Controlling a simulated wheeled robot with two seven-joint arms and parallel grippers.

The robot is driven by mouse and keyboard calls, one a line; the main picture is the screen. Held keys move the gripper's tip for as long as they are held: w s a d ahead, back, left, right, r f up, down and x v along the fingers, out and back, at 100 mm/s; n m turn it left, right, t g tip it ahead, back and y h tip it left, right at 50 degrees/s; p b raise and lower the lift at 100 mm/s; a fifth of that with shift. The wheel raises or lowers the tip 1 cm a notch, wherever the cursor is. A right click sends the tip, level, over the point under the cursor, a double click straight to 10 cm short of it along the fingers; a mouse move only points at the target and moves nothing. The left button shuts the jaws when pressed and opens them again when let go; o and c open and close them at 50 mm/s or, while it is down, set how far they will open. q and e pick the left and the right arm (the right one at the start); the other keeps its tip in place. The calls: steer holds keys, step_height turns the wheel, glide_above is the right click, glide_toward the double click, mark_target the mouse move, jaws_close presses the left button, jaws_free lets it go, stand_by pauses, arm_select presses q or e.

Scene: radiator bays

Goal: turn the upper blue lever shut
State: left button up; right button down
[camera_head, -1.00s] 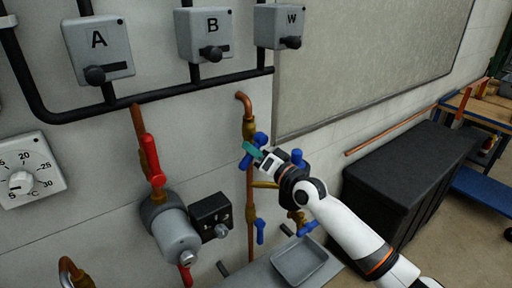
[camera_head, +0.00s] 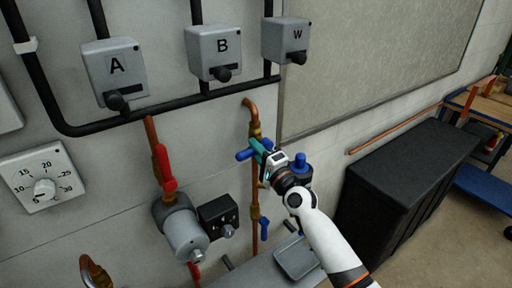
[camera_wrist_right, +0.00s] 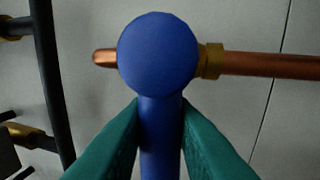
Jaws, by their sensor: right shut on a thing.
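The upper blue lever (camera_head: 243,155) sits on the vertical copper pipe (camera_head: 255,190), below the pipe's bend. In the right wrist view, its round blue end (camera_wrist_right: 158,53) faces the camera and its blue bar (camera_wrist_right: 160,135) lies between the two green fingers. The bar points across the copper pipe there. My right gripper (camera_head: 263,148) is shut on this lever; it also shows in the right wrist view (camera_wrist_right: 160,140). The gripper hides part of the valve. My left gripper is not in view.
A lower blue lever (camera_head: 264,228) is on the same pipe. Another blue part (camera_head: 300,160) shows behind my wrist. A red lever (camera_head: 164,168) and a grey pump (camera_head: 183,232) are to the left. A grey tray (camera_head: 297,258) and a black chest (camera_head: 405,185) are to the right.

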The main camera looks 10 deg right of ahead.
steer(key=shift+r+m, duration=0.1)
steer(key=shift+m, duration=0.3)
steer(key=c, duration=1.3)
jaws_free()
steer(key=b+v, duration=0.2)
steer(key=v, duration=1)
